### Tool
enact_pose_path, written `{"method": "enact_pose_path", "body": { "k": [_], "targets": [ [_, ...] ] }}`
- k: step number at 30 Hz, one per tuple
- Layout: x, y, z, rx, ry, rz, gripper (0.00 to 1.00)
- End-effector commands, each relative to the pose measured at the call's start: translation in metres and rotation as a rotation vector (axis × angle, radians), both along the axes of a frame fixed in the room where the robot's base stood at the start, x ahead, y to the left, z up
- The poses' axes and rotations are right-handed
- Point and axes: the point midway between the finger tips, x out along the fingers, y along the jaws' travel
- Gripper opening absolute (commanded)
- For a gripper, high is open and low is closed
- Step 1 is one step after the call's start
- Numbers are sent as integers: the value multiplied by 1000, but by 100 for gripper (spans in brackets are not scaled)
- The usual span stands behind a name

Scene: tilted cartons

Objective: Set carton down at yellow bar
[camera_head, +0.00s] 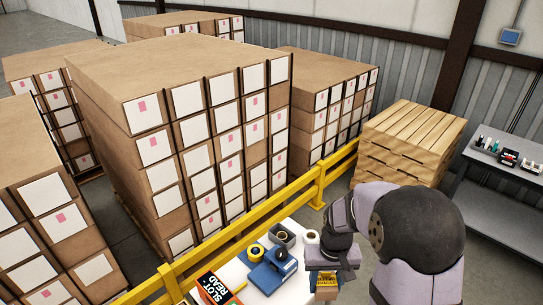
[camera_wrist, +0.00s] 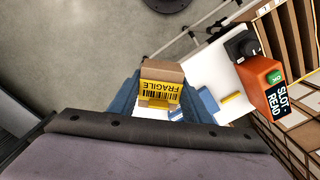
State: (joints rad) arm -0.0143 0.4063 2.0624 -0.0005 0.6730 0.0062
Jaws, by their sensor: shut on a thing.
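A small brown carton (camera_wrist: 163,68) with a yellow FRAGILE barcode label is in the wrist view. My gripper (camera_wrist: 158,98) is shut on it, with blue fingers on its left and right sides. In the head view the carton (camera_head: 326,292) shows low, below my gripper (camera_head: 325,277), at the right end of the white table (camera_head: 292,290). Whether its underside touches the table cannot be told. A short yellow bar (camera_wrist: 232,97) lies on the white top to the right of the carton in the wrist view, apart from it. It also shows faintly in the head view (camera_head: 239,287).

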Motion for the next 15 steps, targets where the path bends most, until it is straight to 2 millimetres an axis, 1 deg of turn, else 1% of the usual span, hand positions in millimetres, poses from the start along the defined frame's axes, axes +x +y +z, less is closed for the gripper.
{"method": "enact_pose_path", "body": {
  "k": [3,8,11,15],
  "targets": [
    [0,-5,1,0,-1,-9,24],
    [0,-6,-3,0,-1,-9,24],
    [0,-5,-11,0,-1,-9,24],
    [0,-5,-29,0,-1,-9,24]
  ]
}}
